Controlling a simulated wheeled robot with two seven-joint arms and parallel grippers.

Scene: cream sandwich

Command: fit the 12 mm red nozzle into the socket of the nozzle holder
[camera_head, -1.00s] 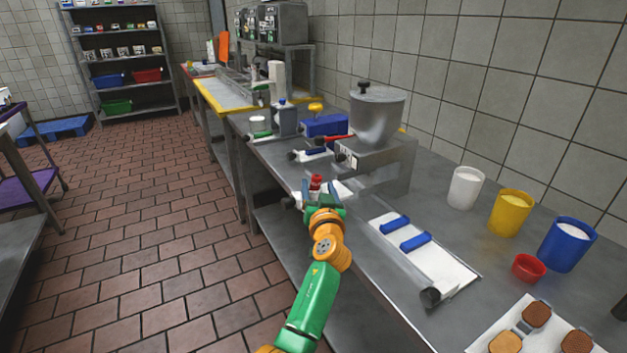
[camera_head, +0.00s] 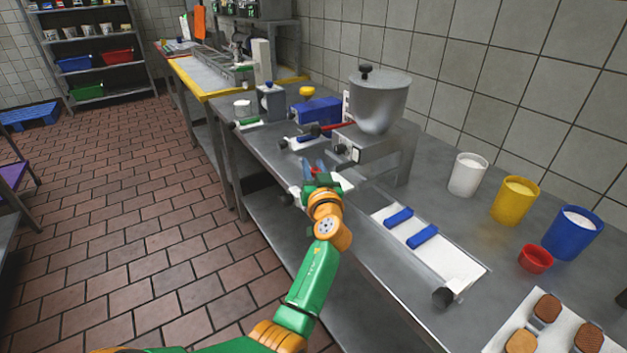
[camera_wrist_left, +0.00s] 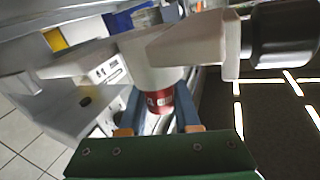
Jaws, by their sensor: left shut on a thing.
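My left gripper (camera_head: 316,168) is at the front edge of the counter, beside the steel machine. In the left wrist view it is shut on the red nozzle (camera_wrist_left: 160,101), a short red cylinder with small pale marking, held between two blue-grey fingers. A white holder (camera_wrist_left: 158,68) with a round body and a side arm ending in a black knob (camera_wrist_left: 285,35) is right against the nozzle's far end in that view. I cannot tell whether the nozzle is inside the socket or only touching it. In the head view the gripper mostly hides the nozzle. My right gripper is out of view.
The steel machine with its hopper (camera_head: 380,100) stands just behind the gripper. White (camera_head: 467,175), yellow (camera_head: 514,200) and blue (camera_head: 571,232) cups and a red bowl (camera_head: 536,258) stand farther right.

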